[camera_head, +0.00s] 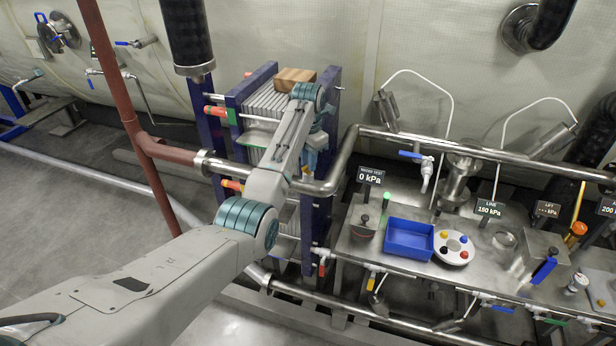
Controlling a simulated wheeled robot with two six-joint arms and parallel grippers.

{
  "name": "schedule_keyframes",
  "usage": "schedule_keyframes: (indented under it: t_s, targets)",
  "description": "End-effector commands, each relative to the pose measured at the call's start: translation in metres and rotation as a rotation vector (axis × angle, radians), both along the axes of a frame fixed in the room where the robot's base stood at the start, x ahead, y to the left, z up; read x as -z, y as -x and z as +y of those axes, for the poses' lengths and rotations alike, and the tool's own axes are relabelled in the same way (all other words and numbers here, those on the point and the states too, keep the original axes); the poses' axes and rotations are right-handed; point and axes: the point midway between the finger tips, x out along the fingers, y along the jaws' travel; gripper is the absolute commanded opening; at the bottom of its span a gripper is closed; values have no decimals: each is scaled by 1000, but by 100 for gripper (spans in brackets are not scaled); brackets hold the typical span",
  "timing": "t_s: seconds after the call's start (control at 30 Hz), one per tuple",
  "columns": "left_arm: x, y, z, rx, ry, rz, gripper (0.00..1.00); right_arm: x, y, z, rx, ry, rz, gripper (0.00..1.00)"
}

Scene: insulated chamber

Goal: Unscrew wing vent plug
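My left arm reaches in from the lower left over the plate stack with blue end frames (238,110). Its far end turns down at the teal wrist, and the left gripper (312,168) is low beside the stack, mostly hidden behind my arm links and the steel pipe. I cannot see its fingers clearly or whether they hold anything. I cannot make out the wing vent plug for certain; it may be hidden behind the arm. My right gripper is not in view.
A blue tray (409,237) and a white round holder with coloured knobs (454,248) stand on the steel bench (385,258). A sign (370,177) reads 0 kPa. A steel pipe (347,160) bends close to my wrist. A wooden block (293,77) lies on the stack.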

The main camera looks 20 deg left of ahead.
Motion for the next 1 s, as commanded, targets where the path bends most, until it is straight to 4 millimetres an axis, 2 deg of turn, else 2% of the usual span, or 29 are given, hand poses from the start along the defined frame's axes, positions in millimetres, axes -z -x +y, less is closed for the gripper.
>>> schedule_keyframes:
  t_s: [0.37, 0.77, 1.0]
  targets:
    - [-2, 1, 0, 2, 0, 4, 23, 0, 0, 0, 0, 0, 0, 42]
    - [-44, 1, 0, 2, -1, 4, 23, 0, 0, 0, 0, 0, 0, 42]
    - [-48, 1, 0, 2, 0, 6, 23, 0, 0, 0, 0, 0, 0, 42]
